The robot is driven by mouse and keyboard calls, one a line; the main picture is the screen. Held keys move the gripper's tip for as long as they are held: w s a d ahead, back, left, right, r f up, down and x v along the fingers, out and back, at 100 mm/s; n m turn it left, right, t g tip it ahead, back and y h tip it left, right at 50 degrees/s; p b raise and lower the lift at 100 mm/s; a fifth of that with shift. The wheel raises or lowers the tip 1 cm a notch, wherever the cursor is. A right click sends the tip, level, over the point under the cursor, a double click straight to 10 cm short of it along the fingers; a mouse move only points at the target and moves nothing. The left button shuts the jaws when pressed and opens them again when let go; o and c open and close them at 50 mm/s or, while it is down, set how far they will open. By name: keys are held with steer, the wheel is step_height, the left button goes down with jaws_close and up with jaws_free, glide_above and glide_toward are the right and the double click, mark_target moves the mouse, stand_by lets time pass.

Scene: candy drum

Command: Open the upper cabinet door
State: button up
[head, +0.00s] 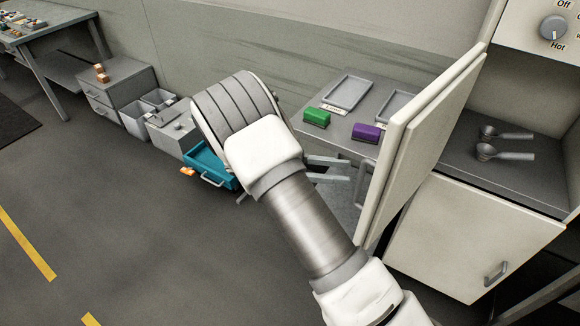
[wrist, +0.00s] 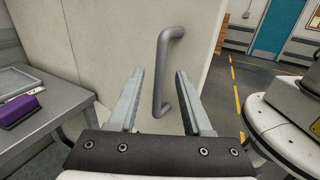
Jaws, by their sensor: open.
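The white upper cabinet door (head: 425,150) stands swung out in the head view, and the inside of the cabinet shows to its right. Its grey bar handle (head: 362,184) is on the door's left face. In the wrist view the handle (wrist: 165,75) is upright on the pale door panel (wrist: 110,45). My gripper (head: 347,170) is open, close to the handle. In the wrist view the handle lies between the two fingers of my gripper (wrist: 160,74); I cannot tell whether either touches it.
A lower white door (head: 465,235) with its own handle (head: 496,272) is shut below. Two metal scoops (head: 500,152) lie inside the open compartment. A grey counter (head: 335,135) holds green (head: 317,117) and purple (head: 366,133) blocks. A teal drawer (head: 208,165) stands out behind my arm.

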steer(key=w+a+b, duration=0.1)
steer(key=w+a, duration=0.1)
steer(key=a, duration=0.9)
steer(key=shift+a+b, duration=0.3)
steer(key=shift+a, duration=0.05)
